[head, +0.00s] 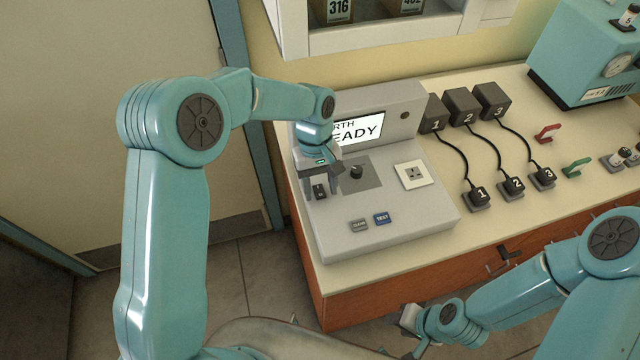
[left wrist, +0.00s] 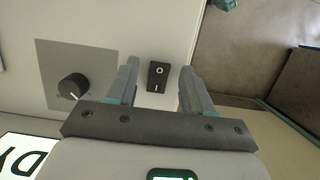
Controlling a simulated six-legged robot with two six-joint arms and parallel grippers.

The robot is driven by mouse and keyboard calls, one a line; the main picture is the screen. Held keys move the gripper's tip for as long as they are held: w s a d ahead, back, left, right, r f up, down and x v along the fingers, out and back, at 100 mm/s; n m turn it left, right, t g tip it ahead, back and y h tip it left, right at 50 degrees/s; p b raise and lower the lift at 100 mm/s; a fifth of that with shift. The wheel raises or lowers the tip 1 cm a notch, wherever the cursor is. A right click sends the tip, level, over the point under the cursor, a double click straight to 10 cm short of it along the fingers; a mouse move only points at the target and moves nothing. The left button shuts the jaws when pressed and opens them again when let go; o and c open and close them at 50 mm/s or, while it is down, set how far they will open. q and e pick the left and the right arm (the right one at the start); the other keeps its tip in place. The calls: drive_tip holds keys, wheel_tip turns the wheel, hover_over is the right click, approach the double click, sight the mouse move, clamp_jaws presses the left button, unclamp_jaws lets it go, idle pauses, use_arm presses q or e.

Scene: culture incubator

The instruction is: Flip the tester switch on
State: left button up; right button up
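The grey tester (head: 432,215) stands on the counter, its lit screen (head: 362,130) partly hidden by my left arm; "RTH" and "EADY" show. Its black rocker switch (head: 320,190) is at the left of the panel. In the left wrist view the switch (left wrist: 158,76) shows marks O and I; I cannot tell which side is pressed. My left gripper (head: 321,182) is over the switch. Its fingers are open, one on each side of the switch in the left wrist view (left wrist: 157,88). My right gripper (head: 413,335) is low in front of the counter; its opening is unclear.
A black knob (head: 356,172), a socket (head: 414,174) and CLEAR (head: 359,225) and TEST (head: 382,218) buttons are on the tester. Numbered black adapters (head: 463,106) with cords and plugs (head: 477,196) stand to its right. A teal machine (head: 575,60) is at the far right.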

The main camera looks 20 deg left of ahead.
sight(317, 187)
use_arm(q)
drive_tip(key=b+v, duration=0.1)
drive_tip(key=v, duration=0.6)
drive_tip(key=shift+r, duration=0.25)
idle(0.4)
